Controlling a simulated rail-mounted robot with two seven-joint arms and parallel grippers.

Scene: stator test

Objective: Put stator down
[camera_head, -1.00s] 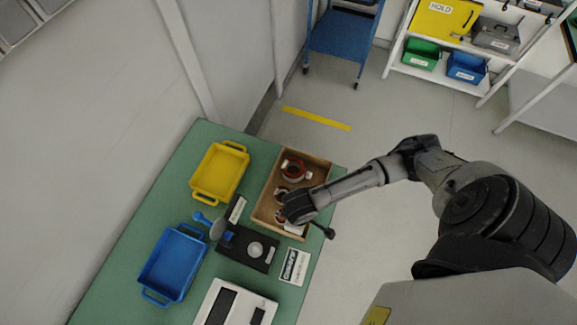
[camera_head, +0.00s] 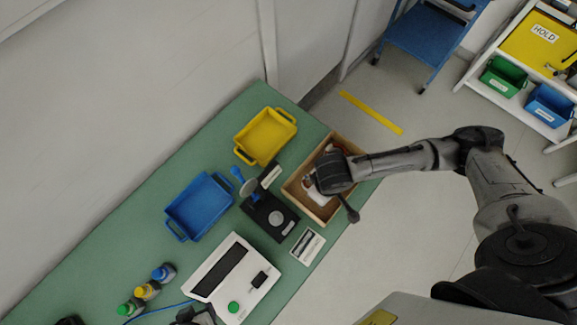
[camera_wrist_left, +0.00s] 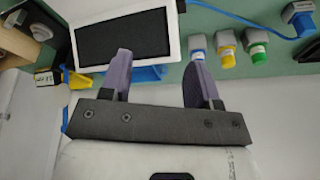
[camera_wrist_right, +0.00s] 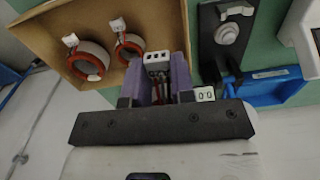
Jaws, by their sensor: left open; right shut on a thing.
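My right gripper (camera_wrist_right: 160,82) is shut, with a white terminal block (camera_wrist_right: 157,62) and dark and red leads between its purple fingers. The stator body belonging to these leads cannot be made out. The hand is over the wooden box (camera_head: 293,182) in the head view, where it hides the fingertips. In the right wrist view, two stators with orange-red rings and white tags, a larger one (camera_wrist_right: 88,64) and a smaller one (camera_wrist_right: 130,48), lie in the box beside the gripper. My left gripper (camera_wrist_left: 160,82) is open and empty near the white tester (camera_head: 232,278).
A black fixture (camera_head: 262,222) with a round grey post stands left of the box. A yellow tray (camera_head: 240,155) and a blue tray (camera_head: 176,228) lie further left. A small card (camera_head: 307,246) lies near the table edge. Several capped bottles (camera_head: 146,291) stand beside the tester.

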